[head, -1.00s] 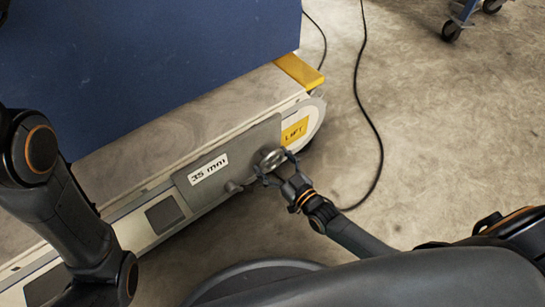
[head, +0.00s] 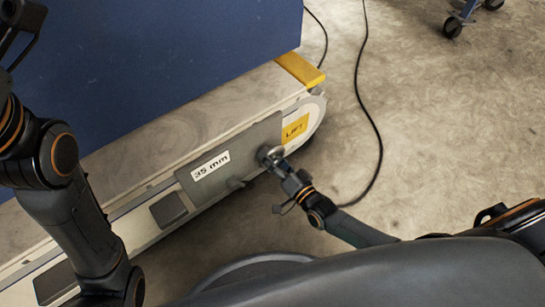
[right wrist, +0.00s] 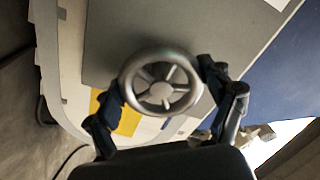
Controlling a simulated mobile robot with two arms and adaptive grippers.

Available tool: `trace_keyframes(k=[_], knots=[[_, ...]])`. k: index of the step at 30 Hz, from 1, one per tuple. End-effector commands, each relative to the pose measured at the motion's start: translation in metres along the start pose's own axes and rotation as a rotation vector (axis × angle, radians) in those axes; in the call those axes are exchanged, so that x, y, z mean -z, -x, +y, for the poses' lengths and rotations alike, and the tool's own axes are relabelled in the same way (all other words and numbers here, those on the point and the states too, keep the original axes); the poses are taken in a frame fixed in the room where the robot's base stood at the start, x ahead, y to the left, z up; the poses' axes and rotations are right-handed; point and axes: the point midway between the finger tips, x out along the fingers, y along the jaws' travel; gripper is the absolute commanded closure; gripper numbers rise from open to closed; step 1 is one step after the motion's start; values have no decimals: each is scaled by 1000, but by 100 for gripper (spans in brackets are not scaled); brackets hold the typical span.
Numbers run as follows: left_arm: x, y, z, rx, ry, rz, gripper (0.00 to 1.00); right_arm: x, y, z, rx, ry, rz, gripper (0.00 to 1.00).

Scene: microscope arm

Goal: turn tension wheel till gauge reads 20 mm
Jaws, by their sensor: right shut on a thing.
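The tension wheel (head: 268,154) is a small metal handwheel on a grey plate (head: 243,148) on the side of the long machine. The gauge label (head: 210,165) on that plate reads 35 mm. My right gripper (head: 277,164) is at the wheel. In the right wrist view the spoked wheel (right wrist: 162,84) sits between the two fingers of my right gripper (right wrist: 163,88), which is shut on its rim at both sides. My left arm is at the left of the head view. Part of its gripper (head: 17,22) shows at the top left corner, cut off, its fingertips unclear.
A yellow LIFT sticker (head: 295,128) is right of the wheel. A large blue panel (head: 150,65) stands above the machine bed. A black cable (head: 372,120) lies on the open floor at right.

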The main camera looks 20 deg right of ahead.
Motion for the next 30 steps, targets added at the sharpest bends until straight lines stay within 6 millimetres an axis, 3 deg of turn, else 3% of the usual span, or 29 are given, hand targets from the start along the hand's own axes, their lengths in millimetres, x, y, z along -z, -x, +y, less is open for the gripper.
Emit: trace_keyframes(k=[15, 30], knots=[[0, 1, 1, -9, -2, -1, 100, 0, -1, -1, 1, -410, 0, 50], [4, -4, 1, -9, -4, 21, 100, 1, -1, -2, 0, -538, 0, 50]])
